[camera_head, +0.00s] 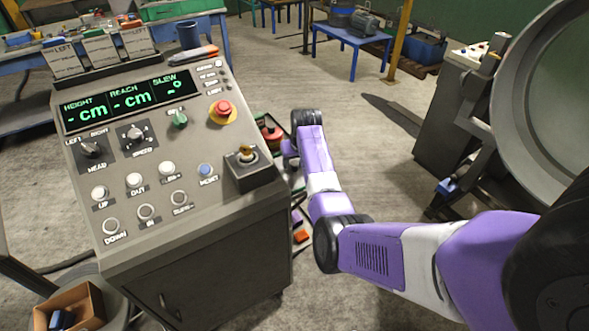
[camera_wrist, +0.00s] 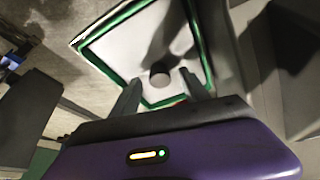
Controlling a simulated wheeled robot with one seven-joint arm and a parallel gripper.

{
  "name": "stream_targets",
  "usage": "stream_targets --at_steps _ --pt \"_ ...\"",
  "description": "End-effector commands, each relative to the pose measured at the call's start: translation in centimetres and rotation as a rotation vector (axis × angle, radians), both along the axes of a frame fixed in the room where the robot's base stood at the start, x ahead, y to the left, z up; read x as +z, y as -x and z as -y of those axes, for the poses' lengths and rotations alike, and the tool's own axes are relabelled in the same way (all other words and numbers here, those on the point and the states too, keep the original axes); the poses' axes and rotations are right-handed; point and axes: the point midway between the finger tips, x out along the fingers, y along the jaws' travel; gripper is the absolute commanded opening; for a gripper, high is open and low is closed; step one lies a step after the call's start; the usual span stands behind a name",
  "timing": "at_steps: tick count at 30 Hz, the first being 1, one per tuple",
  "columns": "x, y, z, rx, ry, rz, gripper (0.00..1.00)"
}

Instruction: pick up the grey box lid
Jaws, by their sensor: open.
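In the wrist view, a pale grey lid-like panel (camera_wrist: 118,48) with a green border lies below my gripper. My gripper (camera_wrist: 161,84) is open, with one finger on each side of the knob in the picture and nothing visible held. I cannot tell the height left between the fingertips and the panel. A dark shadow falls on the panel's upper right. In the head view, the console hides my gripper's fingers and the lid cannot be made out.
A grey control console (camera_head: 190,225) stands close at the left of my arm. Red and green items (camera_head: 271,134) show in the gap behind it. A large round-faced machine (camera_head: 560,110) stands at the right. A blue table (camera_head: 352,45) is farther back, with open concrete floor before it.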

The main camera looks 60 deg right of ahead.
Motion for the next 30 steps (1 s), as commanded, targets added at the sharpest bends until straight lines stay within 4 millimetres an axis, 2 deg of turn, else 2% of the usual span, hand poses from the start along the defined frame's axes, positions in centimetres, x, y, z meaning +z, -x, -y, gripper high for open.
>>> stream_targets --at_steps 4,12,14,18,21,30 --pt "-1.13 -0.31 0.28 0.0 -0.001 -0.001 0.54" --pt "-1.31 -0.36 0.35 0.0 0.001 0.001 0.54" --pt "-1.31 -0.36 0.35 0.0 0.001 0.001 0.44" --pt "-1.3 -0.36 0.34 0.0 0.001 0.001 0.16" --pt "-1.3 -0.36 0.34 0.0 0.001 0.001 0.0" --pt "-1.22 -0.38 0.35 0.0 0.001 0.001 0.0"
